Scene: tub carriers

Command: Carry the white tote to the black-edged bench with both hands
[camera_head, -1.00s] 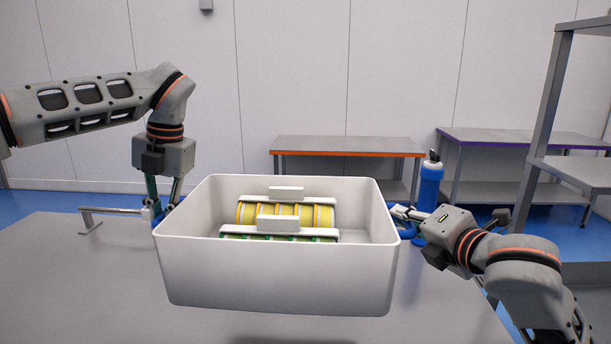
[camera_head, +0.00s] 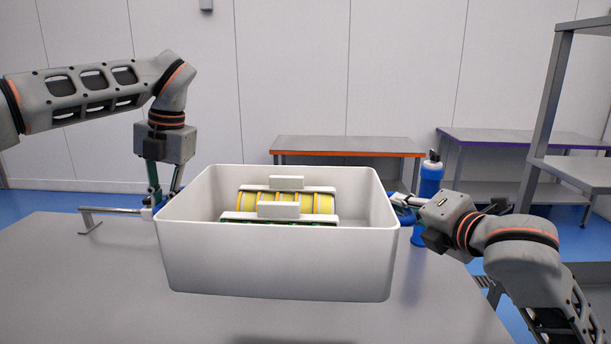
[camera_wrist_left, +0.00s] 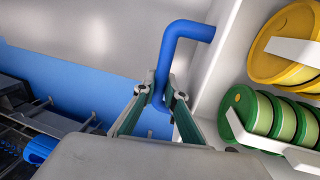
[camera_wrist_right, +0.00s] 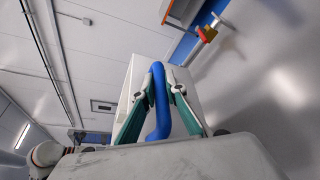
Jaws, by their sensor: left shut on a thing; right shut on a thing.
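The white tote (camera_head: 275,258) hangs level above the grey table, with a shadow below it. It holds yellow spools (camera_head: 317,203) and green ones (camera_wrist_left: 262,112) with white holders. My left gripper (camera_head: 160,203) is at the tote's left side, shut on a blue handle (camera_wrist_left: 163,75) in the left wrist view. My right gripper (camera_head: 398,200) is at the right side, shut on the other blue handle (camera_wrist_right: 158,95) in the right wrist view. No bench with a black edge can be made out in the head view.
The grey table (camera_head: 80,280) lies under the tote. Behind stand an orange-edged bench (camera_head: 345,147) and a purple-edged bench (camera_head: 520,138). A blue bottle-shaped object (camera_head: 431,178) stands behind my right gripper. A metal bar on a stand (camera_head: 90,220) is at the left. Grey shelving (camera_head: 575,165) rises at the right.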

